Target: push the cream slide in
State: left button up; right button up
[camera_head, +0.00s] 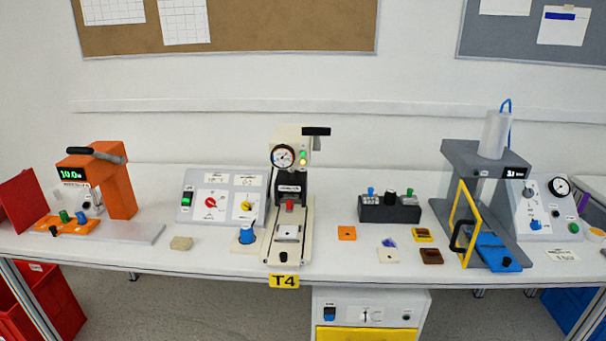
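A cream machine with a round dial gauge and a black lever stands at the middle of the bench, above the yellow T4 tag. Its cream slide (272,247) runs from under the dark press head toward the front edge of the bench. A black knob (283,256) is at the slide's front end. A pale square piece (288,233) lies on the slide, with a small red part behind it under the head. The slide's front end sticks out well in front of the head. Neither of my grippers is in view.
A switch panel (221,180) and a blue knob on a cream base (247,236) stand just left of the machine. An orange square piece (347,233) lies to its right. An orange machine (117,185) is far left, a grey press (473,163) with a yellow frame right.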

aim_at(287, 241)
jog(key=i+l, duration=0.15)
jog(key=i, duration=0.25)
jog(key=i+l, duration=0.15)
jog(key=i, duration=0.3)
